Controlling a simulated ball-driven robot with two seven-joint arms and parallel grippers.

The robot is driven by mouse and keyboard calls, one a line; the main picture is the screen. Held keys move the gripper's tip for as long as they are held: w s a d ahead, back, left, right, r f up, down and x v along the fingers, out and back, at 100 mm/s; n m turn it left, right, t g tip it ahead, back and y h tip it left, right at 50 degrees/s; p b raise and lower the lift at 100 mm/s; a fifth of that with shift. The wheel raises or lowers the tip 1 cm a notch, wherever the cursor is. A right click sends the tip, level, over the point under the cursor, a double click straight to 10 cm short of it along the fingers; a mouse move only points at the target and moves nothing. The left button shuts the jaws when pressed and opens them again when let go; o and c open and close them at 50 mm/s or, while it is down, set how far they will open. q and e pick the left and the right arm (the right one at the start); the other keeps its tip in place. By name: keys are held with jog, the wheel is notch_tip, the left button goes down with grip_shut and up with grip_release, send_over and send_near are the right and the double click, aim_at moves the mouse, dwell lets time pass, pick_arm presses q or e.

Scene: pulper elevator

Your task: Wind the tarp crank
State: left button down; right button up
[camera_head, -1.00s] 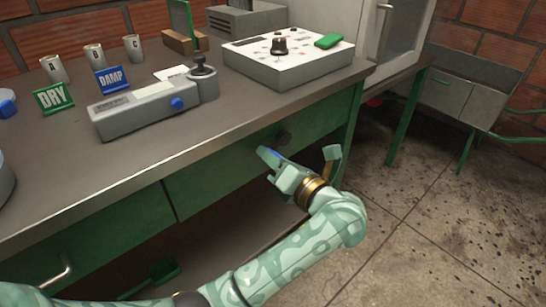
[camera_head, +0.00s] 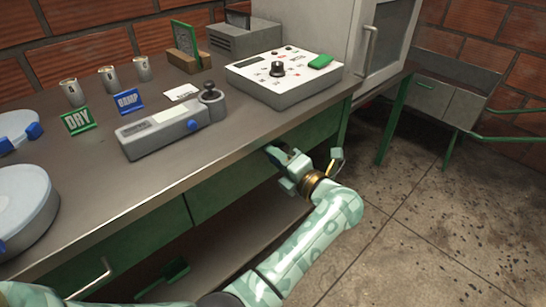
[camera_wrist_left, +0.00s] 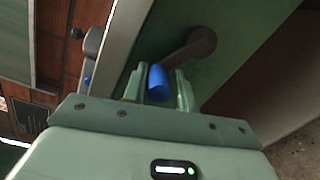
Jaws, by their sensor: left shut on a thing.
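The tarp crank shows best in the left wrist view: a dark crank arm (camera_wrist_left: 183,50) runs from a round hub (camera_wrist_left: 203,41) on the green bench front to a blue handle (camera_wrist_left: 158,84). My left gripper (camera_wrist_left: 160,88) is shut on the blue handle, with one finger on each side of it. In the head view my left gripper (camera_head: 279,156) is at the green bench front, just below the worktop edge, and hides most of the crank. My right gripper is not in view.
The grey worktop (camera_head: 160,187) overhangs the crank closely. On it stand a grey meter (camera_head: 160,132), a white control box (camera_head: 280,88), DRY (camera_head: 78,119) and DAMP (camera_head: 128,101) signs, and metal cups (camera_head: 107,79). Open concrete floor (camera_head: 420,220) lies to the right.

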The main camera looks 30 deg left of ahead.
pick_arm(q)
jog(key=shift+w+d+r+m, duration=0.1)
jog(key=shift+w+r+m, duration=0.2)
jog(key=shift+r, duration=0.4)
jog(key=c, duration=1.2)
grip_release()
jog(key=shift+f, duration=0.1)
jog(key=shift+d+f+p, duration=0.1)
jog(key=shift+d+p, duration=0.05)
jog(key=shift+p, duration=0.15)
